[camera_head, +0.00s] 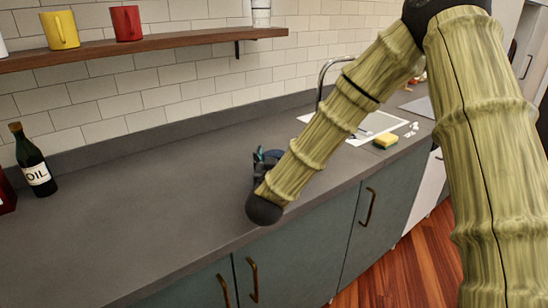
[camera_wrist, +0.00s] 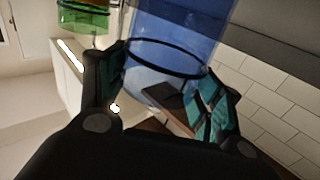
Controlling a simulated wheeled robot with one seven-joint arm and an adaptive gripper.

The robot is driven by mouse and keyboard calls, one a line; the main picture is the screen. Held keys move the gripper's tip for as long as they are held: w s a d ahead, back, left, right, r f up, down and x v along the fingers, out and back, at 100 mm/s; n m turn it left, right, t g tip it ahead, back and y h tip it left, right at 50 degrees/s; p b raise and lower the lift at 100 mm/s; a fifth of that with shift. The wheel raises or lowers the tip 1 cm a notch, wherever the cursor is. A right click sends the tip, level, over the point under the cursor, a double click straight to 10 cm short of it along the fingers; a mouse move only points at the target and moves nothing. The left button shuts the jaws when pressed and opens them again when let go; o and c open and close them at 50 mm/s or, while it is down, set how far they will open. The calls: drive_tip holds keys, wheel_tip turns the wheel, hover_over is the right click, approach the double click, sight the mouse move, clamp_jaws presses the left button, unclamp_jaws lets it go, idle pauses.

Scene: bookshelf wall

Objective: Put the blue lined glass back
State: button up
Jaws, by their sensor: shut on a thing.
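The blue lined glass (camera_wrist: 178,28) shows in the wrist view as a see-through blue body with a dark ring around it. My gripper (camera_wrist: 164,68) is shut on it, with one teal-padded finger on each side. In the head view my gripper (camera_head: 266,158) is low over the grey counter, near its front edge. Only a small dark blue part of the glass (camera_head: 274,154) shows there; my arm hides the rest. I cannot tell whether the glass touches the counter.
A wooden shelf (camera_head: 150,46) on the tiled wall holds a yellow mug (camera_head: 60,30) and a red mug (camera_head: 126,23). An oil bottle (camera_head: 33,163) stands on the counter (camera_head: 150,215) at left. The counter's middle is clear.

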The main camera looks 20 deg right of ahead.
drive_tip(key=shift+f, duration=0.2)
drive_tip(key=o, duration=1.8)
drive_tip(key=shift+c, duration=0.2)
drive_tip(key=shift+r, duration=0.15)
drive_tip(key=shift+s, duration=0.15)
drive_tip(key=b+v, duration=0.1)
drive_tip(key=v, duration=1)
drive_tip(key=shift+s+a, duration=0.15)
drive_tip(key=shift+s, duration=0.2)
